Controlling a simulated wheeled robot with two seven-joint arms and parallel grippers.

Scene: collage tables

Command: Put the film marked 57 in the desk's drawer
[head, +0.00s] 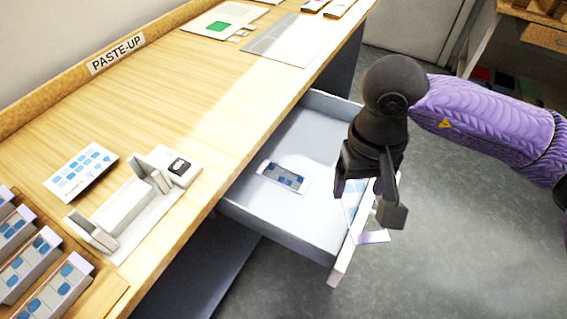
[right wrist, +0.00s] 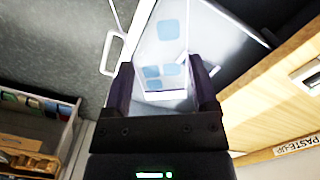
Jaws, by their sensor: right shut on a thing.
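My right gripper (head: 370,195) hangs over the front end of the drawer. It is shut on a pale film with blue squares, which sticks out beyond the fingers in the right wrist view (right wrist: 165,50). In the head view the fingers mostly hide this film, and I cannot read a number on it. The desk's drawer (head: 310,232) is pulled open, and its white front and handle (head: 374,237) are below the gripper. Another film strip (head: 284,177) with blue-grey squares lies flat on the drawer floor. My left gripper is not in view.
The wooden desk (head: 190,100) has a PASTE-UP label (head: 116,54). Grey floor is clear right of the drawer.

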